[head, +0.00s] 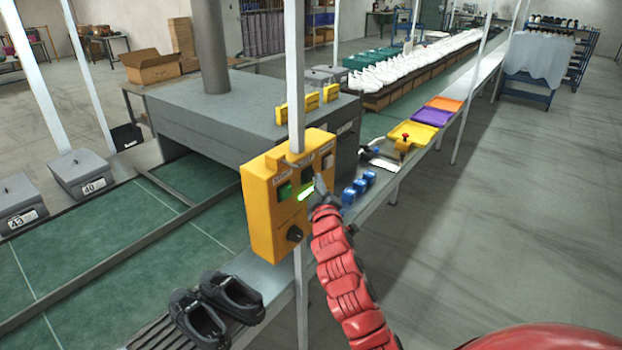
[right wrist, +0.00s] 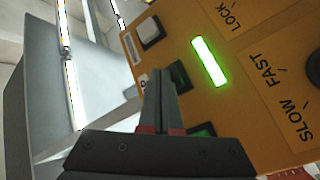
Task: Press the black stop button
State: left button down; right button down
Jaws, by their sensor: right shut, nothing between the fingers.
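The yellow control box (head: 262,212) is fixed to a white post in the head view. Its face carries a green button (head: 284,191), the black stop button (head: 307,174), a white button (head: 328,161), a lit green bar and a black knob (head: 294,233). My right gripper (head: 319,183) is shut and empty, in front of the box. In the right wrist view the fingertips (right wrist: 158,72) are beside the black button (right wrist: 181,76), between the white button (right wrist: 150,32) and the green one (right wrist: 203,130). I cannot tell whether they touch it. My left gripper is not in view.
Black shoes (head: 232,296) lie on the rollers below the box. Blue items (head: 358,187) and a yellow tray (head: 412,134) are on the bench to the right. A green conveyor (head: 110,240) runs behind the box. The floor at right is clear.

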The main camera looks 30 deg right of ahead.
jog(key=shift+w+a+b, duration=0.2)
jog(key=shift+w+b, duration=0.25)
jog(key=shift+w, duration=0.05)
dwell(0.7)
jog(key=shift+s+d, duration=0.1)
jog(key=shift+s, duration=0.1)
jog(key=shift+s+d+p, duration=0.3)
jog(key=shift+s+p, duration=0.05)
jog(key=shift+s, duration=0.35)
jog(key=shift+s, duration=0.1)
jog(key=shift+s+d+p, duration=0.3)
jog(key=shift+s+p, duration=0.1)
jog(key=shift+s, duration=0.35)
jog(key=shift+s+d+p, duration=0.35)
jog(key=shift+s+p, duration=0.05)
jog(key=shift+s, duration=0.35)
jog(key=shift+s+d+p, duration=0.3)
jog(key=shift+s+p, duration=0.1)
jog(key=shift+s, duration=0.35)
jog(key=shift+a, duration=0.1)
